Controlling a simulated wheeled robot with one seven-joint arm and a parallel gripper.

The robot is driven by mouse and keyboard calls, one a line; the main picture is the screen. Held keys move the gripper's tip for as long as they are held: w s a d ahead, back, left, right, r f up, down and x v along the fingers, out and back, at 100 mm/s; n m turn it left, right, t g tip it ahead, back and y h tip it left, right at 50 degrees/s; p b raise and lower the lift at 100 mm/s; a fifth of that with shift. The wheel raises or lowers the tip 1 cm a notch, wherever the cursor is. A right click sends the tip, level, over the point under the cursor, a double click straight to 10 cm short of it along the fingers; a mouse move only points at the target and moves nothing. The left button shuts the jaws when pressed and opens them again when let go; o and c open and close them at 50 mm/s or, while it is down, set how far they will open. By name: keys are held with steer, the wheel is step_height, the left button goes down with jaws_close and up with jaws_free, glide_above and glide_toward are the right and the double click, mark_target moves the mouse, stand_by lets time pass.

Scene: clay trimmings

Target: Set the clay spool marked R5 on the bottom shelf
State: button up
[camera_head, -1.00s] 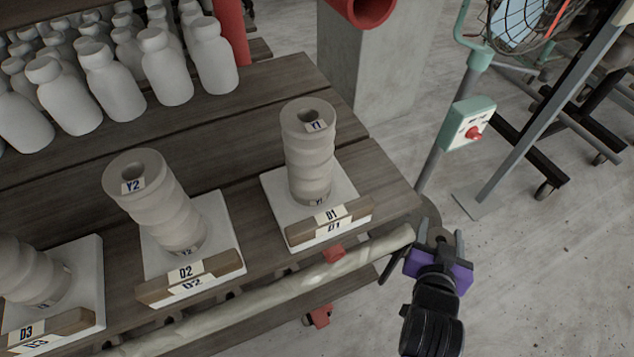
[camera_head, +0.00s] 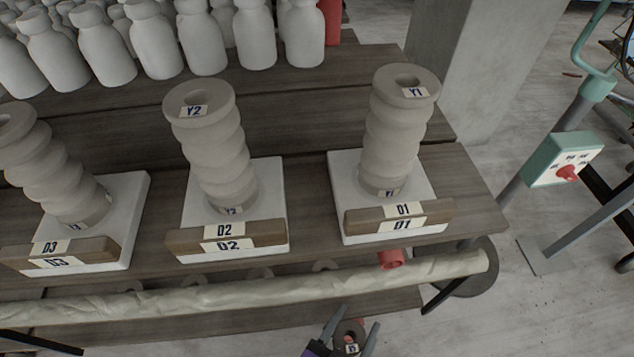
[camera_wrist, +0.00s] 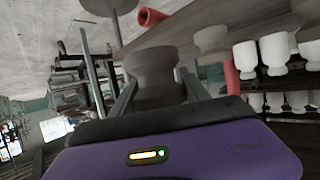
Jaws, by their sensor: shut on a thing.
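My gripper (camera_head: 358,318) is at the bottom edge of the head view, in front of the shelf unit and lower than its top board. It is shut on a grey clay spool (camera_head: 349,333), which carries a small white tag too small to read for sure. In the wrist view the spool (camera_wrist: 154,72) stands between the two fingers, with its tag out of sight. A lower board (camera_head: 215,335) of the unit shows below the front roll; I cannot tell whether it is the bottom shelf.
White bottles (camera_head: 250,35) stand behind. A pale wrapped roll (camera_head: 250,295) runs along the front edge. A green switch box (camera_head: 562,160) stands right.

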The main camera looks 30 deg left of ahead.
steer(key=shift+s+a, duration=0.2)
steer(key=shift+a, duration=0.05)
steer(key=b, duration=0.2)
glide_above(382, 263)
step_height(382, 263, down, 4)
steer(key=shift+r+b, duration=0.2)
steer(key=shift+b, duration=0.5)
steer(key=o, duration=1.7)
steer(key=shift+c, duration=0.2)
